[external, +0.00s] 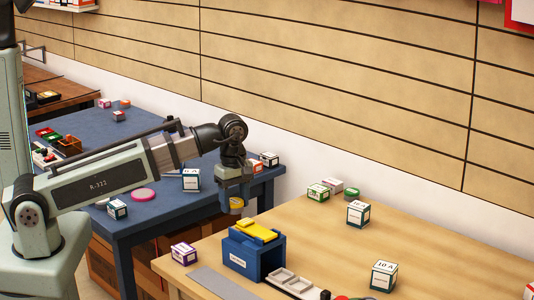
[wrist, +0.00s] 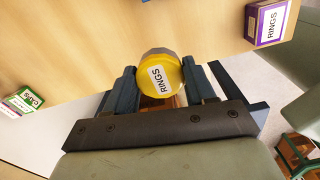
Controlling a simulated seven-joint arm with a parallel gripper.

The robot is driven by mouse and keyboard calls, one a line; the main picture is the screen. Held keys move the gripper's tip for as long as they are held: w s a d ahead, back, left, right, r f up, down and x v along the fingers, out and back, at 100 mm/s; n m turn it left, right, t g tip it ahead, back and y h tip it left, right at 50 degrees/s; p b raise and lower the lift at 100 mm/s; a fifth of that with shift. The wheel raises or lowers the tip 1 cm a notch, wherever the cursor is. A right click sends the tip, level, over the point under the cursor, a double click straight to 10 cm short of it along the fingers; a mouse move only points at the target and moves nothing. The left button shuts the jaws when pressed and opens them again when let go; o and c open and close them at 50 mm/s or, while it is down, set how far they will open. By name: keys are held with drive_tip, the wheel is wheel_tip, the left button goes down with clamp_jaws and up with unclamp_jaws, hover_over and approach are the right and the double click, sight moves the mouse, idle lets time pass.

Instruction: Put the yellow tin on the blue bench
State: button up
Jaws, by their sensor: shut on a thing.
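The tin's height above what lies beneath is hard to tell. The bench top carries several small boxes and a pink disc (external: 143,195).
The light wooden table (external: 410,240) stands at the right, with a blue block with a yellow top (external: 254,250), a purple-edged box (external: 184,253), a white tray (external: 295,284) and several labelled boxes. A white box (external: 191,180) and another (external: 117,209) stand on the bench.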

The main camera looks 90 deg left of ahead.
drive_tip(key=shift+w+a+r, duration=0.1)
drive_tip(key=shift+a+r, duration=0.05)
drive_tip(key=shift+a, duration=0.15)
drive_tip(key=s+a+f, duration=0.1)
drive_tip(key=a, duration=1.1)
drive_tip(key=s+a+f, duration=0.2)
drive_tip(key=a, duration=1)
drive_tip(key=s+a+f, duration=0.1)
drive_tip(key=a, duration=1.1)
drive_tip(key=shift+s+a+f, duration=0.2)
drive_tip(key=shift+s+a, duration=0.1)
drive_tip(key=shift+a, duration=0.1)
drive_tip(key=s+a, duration=0.2)
drive_tip(key=a, duration=0.1)
drive_tip(key=s+a+f, duration=0.1)
drive_tip(key=a, duration=0.2)
drive_tip(key=s+a, duration=0.2)
drive_tip(key=a, duration=0.1)
drive_tip(key=shift+s+a+f, duration=0.3)
drive_tip(key=shift+s+f, duration=0.05)
drive_tip(key=shift+f, duration=0.05)
drive_tip(key=w+a, duration=1.2)
drive_tip(key=shift+w+a, duration=0.3)
drive_tip(key=shift+a, duration=0.05)
drive_tip(key=shift+f, duration=1.75)
drive_tip(key=shift+f, duration=0.2)
